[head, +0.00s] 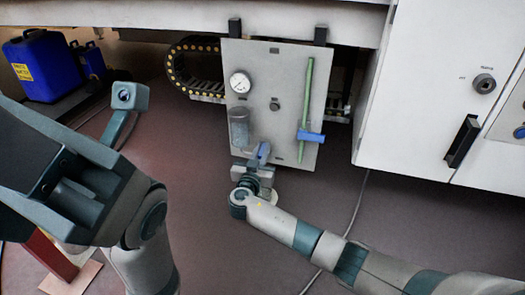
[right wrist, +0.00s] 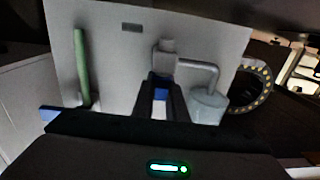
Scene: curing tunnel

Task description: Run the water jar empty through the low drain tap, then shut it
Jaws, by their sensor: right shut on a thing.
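The water jar (head: 239,128) is a grey, see-through cylinder on the left of the light panel (head: 278,72), under a round gauge. How much water it holds I cannot tell. The drain tap sits low, below and right of the jar, with a blue handle (head: 263,152). My right gripper (head: 256,166) is at the tap from below, shut on the blue handle, which shows between its fingers in the right wrist view (right wrist: 160,88). That view also shows a pipe from the tap to the jar (right wrist: 208,106). My left arm is at the left; its fingers are not clear.
A green tube (head: 306,95) with a blue piece (head: 311,136) stands on the panel's right. A yellow-dotted cable chain (head: 178,75) hangs behind. Blue canisters (head: 42,65) stand back left. A white cabinet (head: 425,85) bounds the right. The floor below is mostly clear.

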